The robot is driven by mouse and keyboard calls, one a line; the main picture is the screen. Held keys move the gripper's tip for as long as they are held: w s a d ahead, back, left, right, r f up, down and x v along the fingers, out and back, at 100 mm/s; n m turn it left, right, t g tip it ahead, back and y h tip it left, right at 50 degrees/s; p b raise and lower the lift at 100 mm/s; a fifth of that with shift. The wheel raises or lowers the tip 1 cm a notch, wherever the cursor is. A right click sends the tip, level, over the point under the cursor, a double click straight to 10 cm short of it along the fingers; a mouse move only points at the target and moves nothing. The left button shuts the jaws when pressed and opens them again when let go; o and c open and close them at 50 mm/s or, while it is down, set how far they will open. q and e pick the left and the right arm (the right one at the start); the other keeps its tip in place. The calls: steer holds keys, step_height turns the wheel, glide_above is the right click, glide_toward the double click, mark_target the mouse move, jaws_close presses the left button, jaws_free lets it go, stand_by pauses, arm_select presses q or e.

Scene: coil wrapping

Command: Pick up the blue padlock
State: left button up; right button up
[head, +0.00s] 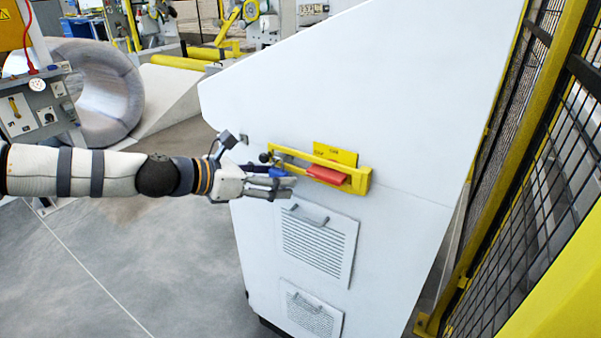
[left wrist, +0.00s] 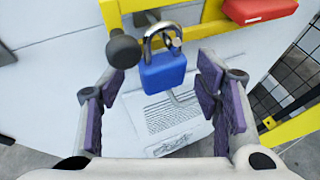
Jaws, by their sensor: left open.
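The blue padlock (left wrist: 163,73) hangs by its metal shackle at the yellow bracket (left wrist: 212,22) on the white cabinet. In the head view the padlock (head: 278,172) is partly hidden by my left gripper (head: 283,187). My left gripper also shows in the left wrist view (left wrist: 165,95), open, with its purple-padded fingers on either side of the padlock and a gap on both sides. The padlock is between and slightly beyond the fingers. My right gripper is not in view.
A red handle (head: 327,175) sits in the yellow bracket, right of the padlock. A dark round knob (left wrist: 123,51) is close to the padlock's left. Vent panels (head: 318,243) are below. A yellow-framed mesh fence (head: 535,170) stands at the right.

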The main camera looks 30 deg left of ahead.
arm_select(q)
steer(key=shift+w+d+f, duration=0.15)
steer(key=shift+w+d, duration=0.1)
steer(key=shift+s, duration=0.1)
steer(key=shift+s+a+r, duration=0.1)
steer(key=shift+s+r, duration=0.1)
steer(key=c, duration=1.3)
